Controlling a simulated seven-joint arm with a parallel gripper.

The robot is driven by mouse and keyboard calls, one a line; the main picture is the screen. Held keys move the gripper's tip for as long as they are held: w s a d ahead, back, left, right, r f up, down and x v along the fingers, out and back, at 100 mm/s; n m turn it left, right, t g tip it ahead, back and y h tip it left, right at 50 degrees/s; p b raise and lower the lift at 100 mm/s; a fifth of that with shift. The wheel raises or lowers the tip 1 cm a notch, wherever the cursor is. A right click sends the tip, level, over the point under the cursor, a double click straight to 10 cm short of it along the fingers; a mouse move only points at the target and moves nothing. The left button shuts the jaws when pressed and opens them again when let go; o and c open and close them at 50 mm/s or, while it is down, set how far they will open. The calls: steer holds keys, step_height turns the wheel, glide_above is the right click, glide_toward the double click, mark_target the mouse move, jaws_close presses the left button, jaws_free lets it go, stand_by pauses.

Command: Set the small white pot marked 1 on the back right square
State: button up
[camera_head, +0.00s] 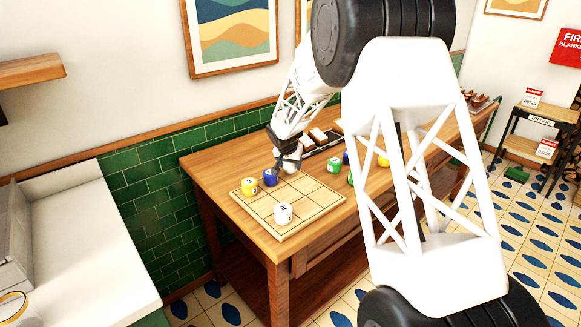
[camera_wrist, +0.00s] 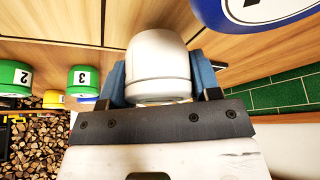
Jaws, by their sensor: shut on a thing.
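My gripper (camera_head: 289,160) is shut on a small white pot (camera_wrist: 158,65), which sits between its blue fingers in the wrist view. The held white pot (camera_head: 291,167) is at the far edge of the light wooden gridded board (camera_head: 312,198) in the head view, just right of a blue pot (camera_head: 270,177). I cannot tell whether it touches the board. Its number is not visible. Another white pot (camera_head: 283,213), with a dark digit that looks like 4, stands near the board's front corner. The blue pot also shows large in the wrist view (camera_wrist: 250,10).
A yellow pot (camera_head: 249,186) stands left of the blue one. Right of the board are a green pot (camera_head: 333,167), more pots and a dark tray (camera_head: 322,146) along the wall. In the wrist view, green pots marked 2 (camera_wrist: 14,77) and 3 (camera_wrist: 83,80) show.

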steer(key=shift+f, duration=0.7)
steer(key=shift+f, duration=0.15)
steer(key=o, duration=1)
steer(key=v, duration=1.2)
steer(key=shift+s, duration=0.1)
